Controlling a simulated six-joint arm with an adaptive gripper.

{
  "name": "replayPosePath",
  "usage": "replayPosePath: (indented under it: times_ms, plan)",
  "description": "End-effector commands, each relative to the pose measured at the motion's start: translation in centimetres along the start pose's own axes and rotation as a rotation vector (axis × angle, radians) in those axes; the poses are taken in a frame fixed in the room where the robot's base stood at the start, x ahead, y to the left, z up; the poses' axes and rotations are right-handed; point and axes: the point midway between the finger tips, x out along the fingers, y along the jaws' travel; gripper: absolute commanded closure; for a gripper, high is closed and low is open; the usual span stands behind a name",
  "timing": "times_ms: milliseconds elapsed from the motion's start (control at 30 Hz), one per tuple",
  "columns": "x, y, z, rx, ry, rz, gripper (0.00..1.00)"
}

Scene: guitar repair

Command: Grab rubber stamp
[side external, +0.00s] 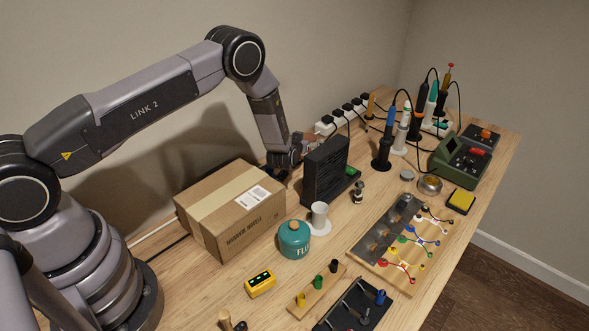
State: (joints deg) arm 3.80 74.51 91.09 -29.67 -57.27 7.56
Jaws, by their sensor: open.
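My gripper (287,157) is at the end of my arm, low between the back of the cardboard box and the black slatted unit. Its fingertips are partly hidden there; it is open. I cannot clearly pick out a rubber stamp. A small brownish shape (309,136) shows just right of my gripper, partly behind the black unit; I cannot tell what it is. A small wooden-handled item (227,319) is cut off at the bottom edge, far from my gripper.
The cardboard box (232,212) and the black slatted unit (325,170) stand close around my gripper. A white power strip (340,119) and soldering tools (387,140) are behind.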

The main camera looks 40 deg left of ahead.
Motion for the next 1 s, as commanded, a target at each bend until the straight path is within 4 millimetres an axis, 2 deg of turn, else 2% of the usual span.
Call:
replayPosePath:
  times_ms: [167,433,900,967,1000]
  plan:
    - [2.0,-0.1,0.0,-0.001,0.001,-0.001,0.16]
    - [2.3,0.0,0.0,0.0,-0.001,0.0,0.16]
    - [2.2,0.0,0.0,0.0,-0.001,0.0,0.76]
    - [2.2,0.0,0.0,0.0,-0.001,0.0,0.84]
    - [2.2,0.0,0.0,0.0,-0.001,0.0,0.84]
